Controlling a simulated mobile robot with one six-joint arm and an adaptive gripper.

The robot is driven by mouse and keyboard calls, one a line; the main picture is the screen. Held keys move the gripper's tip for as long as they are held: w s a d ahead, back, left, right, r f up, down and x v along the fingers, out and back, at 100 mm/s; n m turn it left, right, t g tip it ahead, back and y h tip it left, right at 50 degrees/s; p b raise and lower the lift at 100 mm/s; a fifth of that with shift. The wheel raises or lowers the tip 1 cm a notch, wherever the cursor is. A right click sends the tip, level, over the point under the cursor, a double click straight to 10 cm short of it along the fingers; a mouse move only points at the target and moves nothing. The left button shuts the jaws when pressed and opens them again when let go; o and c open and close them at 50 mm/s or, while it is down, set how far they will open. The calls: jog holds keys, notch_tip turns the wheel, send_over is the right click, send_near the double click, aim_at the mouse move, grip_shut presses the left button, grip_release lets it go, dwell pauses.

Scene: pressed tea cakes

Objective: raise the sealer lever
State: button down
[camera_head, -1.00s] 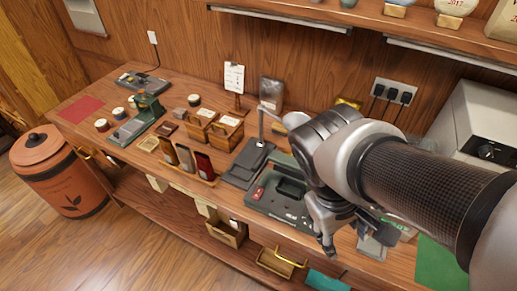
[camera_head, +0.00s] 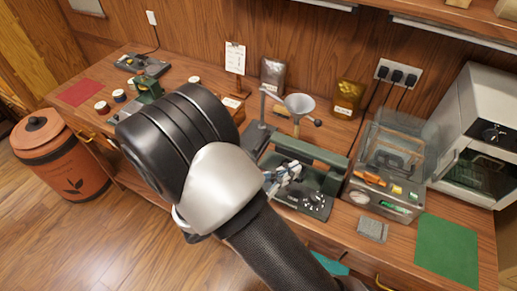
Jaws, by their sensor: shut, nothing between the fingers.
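The sealer is a dark green machine with a base (camera_head: 312,204) on the bench, in the middle right of the head view. A long green bar (camera_head: 312,151), which looks like its lever, spans above the back of the base. An open gap shows under the bar. My gripper (camera_head: 284,178) is over the sealer's front left part, in front of and below the bar. It is shut and empty. I cannot tell whether it touches the sealer.
A clear-lidded machine (camera_head: 390,165) stands close on the sealer's right, with a grey block (camera_head: 373,229) and green mat (camera_head: 447,250) nearby. A funnel on a stand (camera_head: 299,105) is behind. My arm covers the bench's middle left.

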jog(key=w+a+f+n+t+y, duration=0.1)
jog(key=a+f+n+t+y, duration=0.5)
jog(key=a+f+n+t, duration=0.3)
jog(key=shift+a+f+n+t+y, duration=0.45)
jog(key=shift+a+n, duration=0.45)
jog(key=shift+a, duration=0.3)
jog(key=shift+r, duration=0.15)
jog(key=b+x, duration=0.1)
jog(key=x, duration=0.9)
jog(key=shift+b, duration=0.35)
jog(key=shift+w+r, duration=0.1)
